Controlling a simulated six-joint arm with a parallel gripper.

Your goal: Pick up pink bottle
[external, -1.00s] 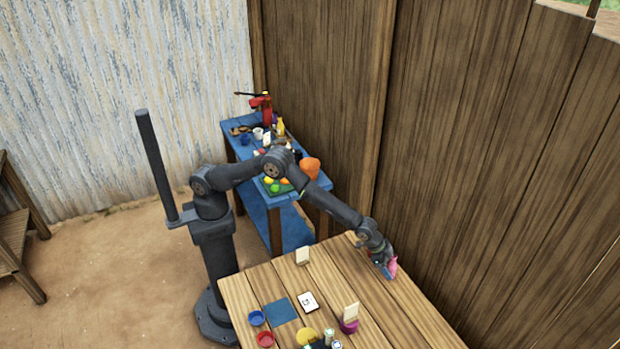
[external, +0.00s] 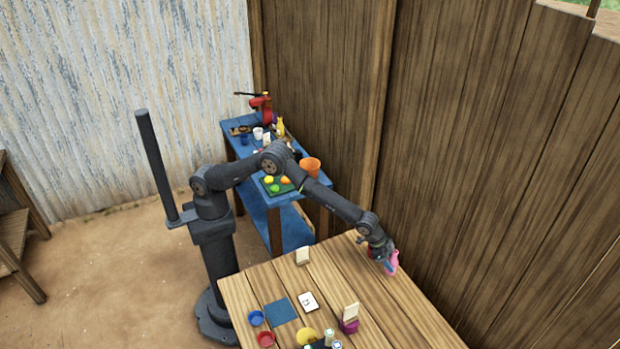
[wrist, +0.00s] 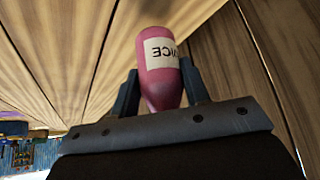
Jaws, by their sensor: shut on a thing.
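The pink bottle (wrist: 160,80) has a white label with dark letters, seen mirrored or upside down in the wrist view. My gripper (wrist: 160,90) is shut on it, with one dark finger on each side of the bottle. In the external view the bottle (external: 391,263) shows at the end of my arm, over the far right part of the wooden table (external: 375,300), close to the plank wall. My gripper (external: 383,255) partly covers it there. I cannot tell from the external view how far the bottle is above the table.
On the table are a blue square (external: 281,311), a blue cup (external: 256,318), a red cup (external: 265,339), white cards (external: 308,301), a purple holder (external: 349,326) and a yellow round thing (external: 306,337). A blue bench (external: 262,193) with an orange pot (external: 311,166) stands behind. The table around the gripper is clear.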

